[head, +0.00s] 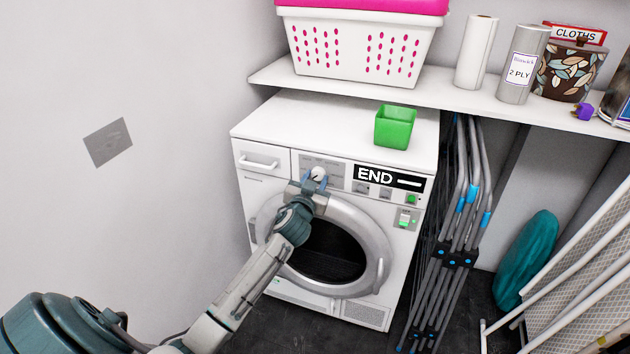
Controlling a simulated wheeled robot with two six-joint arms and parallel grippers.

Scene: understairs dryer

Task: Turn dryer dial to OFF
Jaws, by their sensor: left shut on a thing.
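The white dryer (402,255) stands against the wall, with a dark round opening in a grey ring. Its dial (318,173) is a small pale knob on a grey panel at the upper front, left of the black display (388,178), which reads "END". My left gripper (315,180) reaches up from the lower left and is shut on the dial, with its blue fingertips on either side of the knob. The dial's pointer and markings are too small to read. My right gripper is not in view.
A green open box (395,126) stands on the dryer top. A shelf (400,92) above holds a white and pink basket (355,45), rolls and a pot. Folded racks (455,230) stand close on the right.

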